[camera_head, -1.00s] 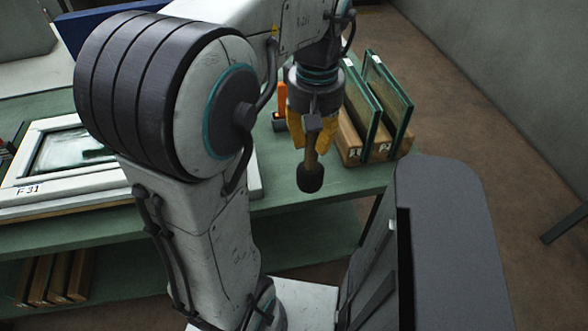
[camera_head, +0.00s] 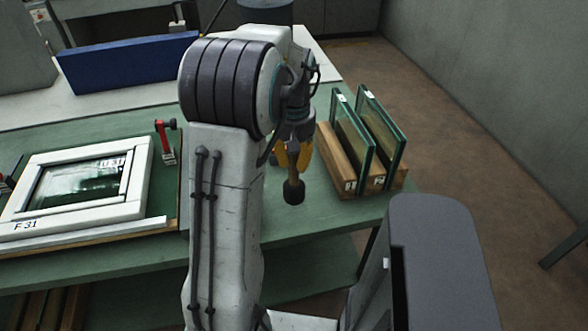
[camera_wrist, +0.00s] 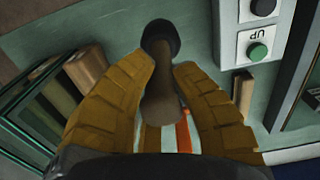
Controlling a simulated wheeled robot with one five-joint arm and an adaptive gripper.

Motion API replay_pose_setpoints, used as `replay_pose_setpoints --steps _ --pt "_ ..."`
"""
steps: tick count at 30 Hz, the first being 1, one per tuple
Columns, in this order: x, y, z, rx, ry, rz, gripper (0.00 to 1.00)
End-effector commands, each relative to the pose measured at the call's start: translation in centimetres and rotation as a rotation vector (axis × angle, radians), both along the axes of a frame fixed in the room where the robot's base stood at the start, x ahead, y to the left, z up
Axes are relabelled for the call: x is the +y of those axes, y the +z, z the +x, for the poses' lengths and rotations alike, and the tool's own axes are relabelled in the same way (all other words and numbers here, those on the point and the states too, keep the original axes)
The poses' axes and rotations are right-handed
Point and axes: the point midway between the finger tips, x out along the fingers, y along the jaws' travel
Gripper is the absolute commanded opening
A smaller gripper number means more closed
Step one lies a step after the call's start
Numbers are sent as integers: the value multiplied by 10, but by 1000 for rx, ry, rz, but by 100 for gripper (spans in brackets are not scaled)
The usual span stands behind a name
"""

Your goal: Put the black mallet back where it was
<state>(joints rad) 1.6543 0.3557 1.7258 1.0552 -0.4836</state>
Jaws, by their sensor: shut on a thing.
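The black mallet (camera_head: 294,192) hangs head-down from my gripper (camera_head: 295,153), with its dark round head lowest. In the head view it is over the green table, left of the glass panes. In the wrist view, the yellow fingers of my gripper (camera_wrist: 162,80) are closed around the mallet's wooden handle. The mallet's black head (camera_wrist: 160,38) points away from the camera. The handle's near end is partly hidden between the fingers. I cannot tell the exact height above the table.
Two glass panes (camera_head: 382,130) stand in wooden blocks (camera_head: 345,160) on the right. A white window frame (camera_head: 140,170) lies on the left, with a red-handled clamp (camera_head: 162,140) by it. A blue board (camera_head: 125,62) stands behind. The wrist view shows a button box (camera_wrist: 257,52).

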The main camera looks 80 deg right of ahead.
Motion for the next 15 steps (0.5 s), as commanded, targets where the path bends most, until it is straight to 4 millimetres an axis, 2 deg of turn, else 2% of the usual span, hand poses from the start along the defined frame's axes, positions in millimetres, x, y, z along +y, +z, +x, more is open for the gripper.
replay_pose_setpoints --steps 5,15 --pt "-3 -5 1 0 0 0 0" --pt "-2 -39 1 0 -1 0 0"
